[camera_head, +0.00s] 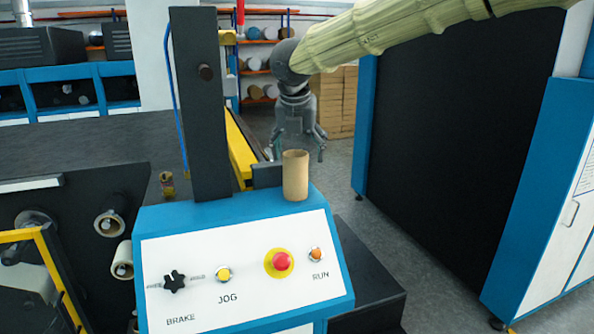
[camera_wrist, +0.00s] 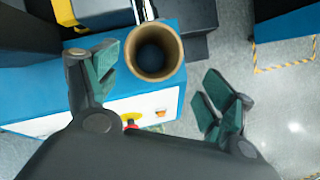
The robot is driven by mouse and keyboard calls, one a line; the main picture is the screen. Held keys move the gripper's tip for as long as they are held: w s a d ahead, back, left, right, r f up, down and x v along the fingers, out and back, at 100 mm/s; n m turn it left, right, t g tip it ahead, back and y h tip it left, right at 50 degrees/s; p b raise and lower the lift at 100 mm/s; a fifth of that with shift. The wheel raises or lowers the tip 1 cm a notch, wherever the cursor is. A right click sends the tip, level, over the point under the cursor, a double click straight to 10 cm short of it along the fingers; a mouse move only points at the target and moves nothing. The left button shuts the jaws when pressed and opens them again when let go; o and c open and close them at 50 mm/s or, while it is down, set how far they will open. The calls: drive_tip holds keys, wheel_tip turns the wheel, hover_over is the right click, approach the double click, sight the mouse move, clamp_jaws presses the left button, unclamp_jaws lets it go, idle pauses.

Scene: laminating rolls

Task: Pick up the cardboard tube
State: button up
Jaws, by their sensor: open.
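The cardboard tube (camera_head: 295,176) is a short brown open cylinder standing upright on the blue top of the control console (camera_head: 236,212). In the wrist view I look down into its open end, and the tube (camera_wrist: 173,52) sits between and beyond my two fingers, nearer the left one. My gripper (camera_head: 299,150) is open and empty, with its fingers spread above and behind the tube in the head view. In the wrist view my gripper (camera_wrist: 160,95) shows green-padded fingertips wide apart. The tube hides part of the gap between the fingers in the head view.
A black post (camera_head: 200,105) rises from the console left of the tube. The console's sloped front carries a red button (camera_head: 281,261) and several other controls. A large black panel (camera_head: 455,130) in a blue frame stands to the right. Grey floor (camera_head: 425,222) lies open between.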

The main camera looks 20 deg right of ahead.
sight(296, 169)
drive_tip(key=w+f, duration=0.1)
drive_tip(key=w+f+p, duration=0.1)
drive_tip(key=w+f, duration=0.1)
drive_tip(key=w+f+p, duration=0.1)
drive_tip(key=shift+w+d+f, duration=0.15)
drive_tip(key=shift+d+f, duration=0.1)
drive_tip(key=shift+s+d+f+p, duration=0.15)
drive_tip(key=shift+s+f+p, duration=0.3)
drive_tip(key=shift+f+p, duration=0.1)
drive_tip(key=shift+w+f, duration=0.85)
drive_tip(key=shift+f, duration=0.05)
drive_tip(key=shift+s+r, duration=0.15)
drive_tip(key=shift+s, duration=0.15)
drive_tip(key=shift+c, duration=0.8)
drive_tip(key=shift+s+r, duration=0.1)
drive_tip(key=shift+s, duration=0.05)
drive_tip(key=c, duration=0.9)
